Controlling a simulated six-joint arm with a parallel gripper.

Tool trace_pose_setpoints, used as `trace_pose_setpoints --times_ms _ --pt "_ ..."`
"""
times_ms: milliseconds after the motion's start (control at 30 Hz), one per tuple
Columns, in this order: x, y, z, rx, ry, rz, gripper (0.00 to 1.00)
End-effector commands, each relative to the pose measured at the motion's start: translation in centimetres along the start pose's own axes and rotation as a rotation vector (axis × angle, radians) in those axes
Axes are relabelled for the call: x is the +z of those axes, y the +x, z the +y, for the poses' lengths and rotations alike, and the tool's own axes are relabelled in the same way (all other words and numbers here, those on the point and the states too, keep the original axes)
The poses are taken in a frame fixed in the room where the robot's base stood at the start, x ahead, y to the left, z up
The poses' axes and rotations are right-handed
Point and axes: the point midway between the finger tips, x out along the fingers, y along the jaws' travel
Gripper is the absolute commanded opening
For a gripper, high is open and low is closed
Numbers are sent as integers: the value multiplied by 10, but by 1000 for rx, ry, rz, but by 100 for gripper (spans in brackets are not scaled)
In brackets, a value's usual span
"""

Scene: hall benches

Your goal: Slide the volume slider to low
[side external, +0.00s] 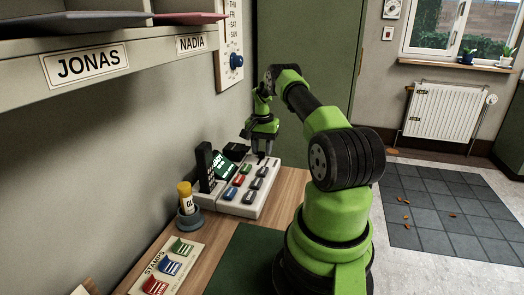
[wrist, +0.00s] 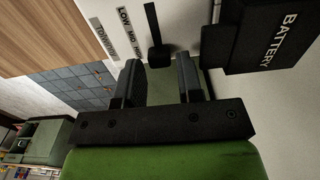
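The volume slider's black knob (wrist: 160,56) shows in the wrist view at the HIGH end of its dark slot (wrist: 151,18). The label strip (wrist: 128,30) beside it reads LOW, MID, HIGH, with LOW at the top of the picture. My gripper (wrist: 159,68) is open, with one finger on each side of the knob's line in that view. I cannot tell whether a finger touches the knob. In the side view my gripper (side external: 262,151) points down over the far end of the white control panel (side external: 238,207). The slider is too small to make out there.
A black box marked BATTERY (wrist: 275,38) stands close to the right finger. The panel carries several coloured keys (side external: 238,180). A shelf (side external: 130,50) overhangs at left.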

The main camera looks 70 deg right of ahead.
Motion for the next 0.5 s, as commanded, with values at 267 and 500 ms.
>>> trace_pose_setpoints --times_ms 267,500 --pt "0 12 0 -1 -1 2 34" --pt "0 11 0 0 -1 2 13"
